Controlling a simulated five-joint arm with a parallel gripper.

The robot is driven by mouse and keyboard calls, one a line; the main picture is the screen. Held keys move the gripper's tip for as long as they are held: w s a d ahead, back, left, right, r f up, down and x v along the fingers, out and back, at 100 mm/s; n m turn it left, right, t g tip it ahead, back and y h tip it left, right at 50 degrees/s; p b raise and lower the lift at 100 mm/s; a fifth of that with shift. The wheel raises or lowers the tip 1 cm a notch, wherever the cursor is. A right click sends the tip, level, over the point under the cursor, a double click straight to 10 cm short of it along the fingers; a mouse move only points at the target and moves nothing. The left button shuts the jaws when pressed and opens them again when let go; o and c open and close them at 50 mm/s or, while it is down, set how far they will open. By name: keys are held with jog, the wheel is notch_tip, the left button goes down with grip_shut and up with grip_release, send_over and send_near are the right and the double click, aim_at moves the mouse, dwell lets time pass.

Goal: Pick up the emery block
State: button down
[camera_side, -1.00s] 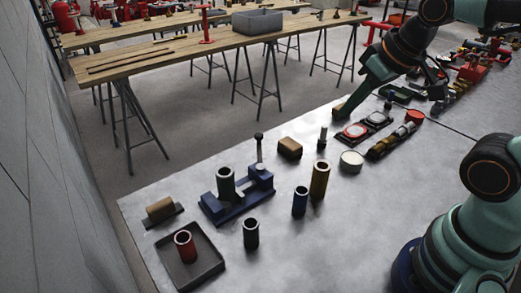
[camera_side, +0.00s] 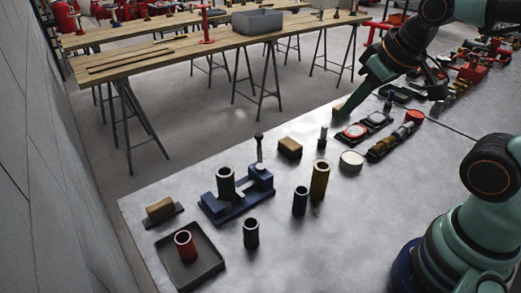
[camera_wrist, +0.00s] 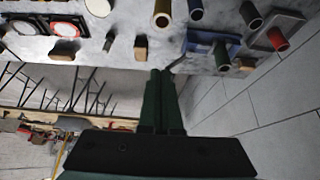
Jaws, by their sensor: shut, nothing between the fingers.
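Three brown blocks lie on the grey metal table, and I cannot tell for sure which is the emery block. One block (camera_side: 289,148) sits alone near the far edge and also shows in the wrist view (camera_wrist: 141,47). Another block (camera_side: 159,209) lies on a dark plate at the left. A tan block (camera_side: 338,110) lies near the far edge, beside my fingertips in the side picture. My gripper (camera_side: 346,113) is shut and empty. In the wrist view its fingers (camera_wrist: 158,74) point between the lone block and the vise, apart from both.
A blue vise (camera_side: 238,200) holds a dark tube. A red tube stands in a dark tray (camera_side: 208,269). Brass (camera_side: 319,181), blue (camera_side: 300,202) and black (camera_side: 251,234) tubes stand upright nearby. A white round lid (camera_side: 351,160) and gauges (camera_side: 355,131) lie to the right. The front middle is clear.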

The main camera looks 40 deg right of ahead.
grip_release()
jog(key=m+g, duration=0.6)
jog(key=m, duration=1.2)
send_over(290, 143)
notch_tip(290, 143, down, 14)
jog(key=r, duration=0.1)
notch_tip(290, 143, down, 7)
jog(key=shift+w+a+r, duration=0.1)
jog(key=shift+r, duration=0.05)
jog(key=shift+d+f, duration=0.2)
jog(key=shift+f, duration=2.35)
